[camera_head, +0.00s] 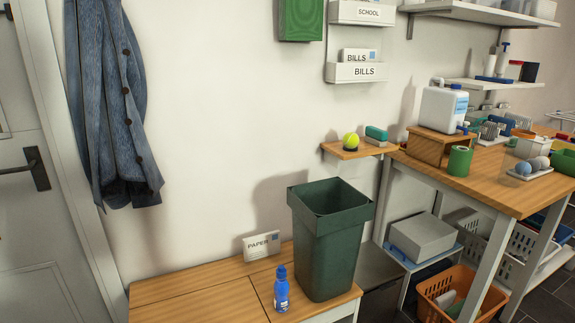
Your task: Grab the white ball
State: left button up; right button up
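No plainly white ball stands out. A few small balls sit together on a white tray (541,174) on the wooden table at the right. The front one is a pale grey ball (524,168), and a bluish-grey ball (543,162) is behind it to the right. They are too small to tell their exact colours. A yellow-green ball (350,140) with a dark base sits on a small wooden wall shelf. Neither of my grippers is in view.
The wooden table (492,188) also bears a green roll (460,161) and a white jug (442,108) on a wooden stand. A green bin (329,238) and a blue bottle (281,289) stand on a low wooden top. An orange basket (462,292) is below the table.

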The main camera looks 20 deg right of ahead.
aim_at(545, 163)
jog(key=z, duration=2.25)
jog(key=i, duration=2.3)
jog(key=z, duration=2.15)
jog(key=i, duration=0.8)
jog(key=u, duration=2.65)
